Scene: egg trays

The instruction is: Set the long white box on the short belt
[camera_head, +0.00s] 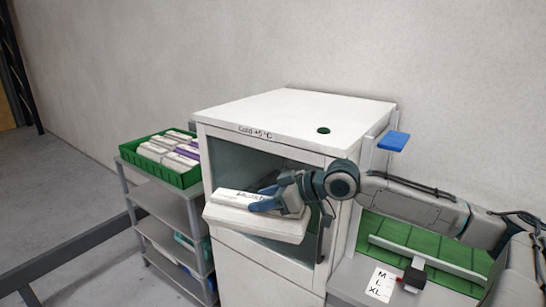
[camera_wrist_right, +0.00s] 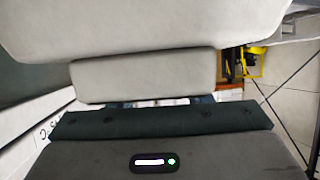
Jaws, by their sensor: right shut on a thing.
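The long white box (camera_head: 256,226) is a pale carton with a raised lid part and dark print. It is at the front of the open cold cabinet, tilted slightly in the head view. My right gripper (camera_head: 267,199) reaches from the right and is shut on its raised part. In the right wrist view the box (camera_wrist_right: 150,30) fills the top, close to the dark fingers. A green belt (camera_head: 420,243) lies at the right beyond my right arm, partly hidden by it; I cannot tell for sure that it is the short belt. My left gripper is not in view.
The white cold cabinet (camera_head: 290,120) has a dark opening and a green dot on top. A green crate (camera_head: 187,178) of cartons stands on a grey shelf rack (camera_head: 165,200) at the left. A card marked M, L, XL (camera_head: 381,283) is by the belt, near a blue plate (camera_head: 393,141).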

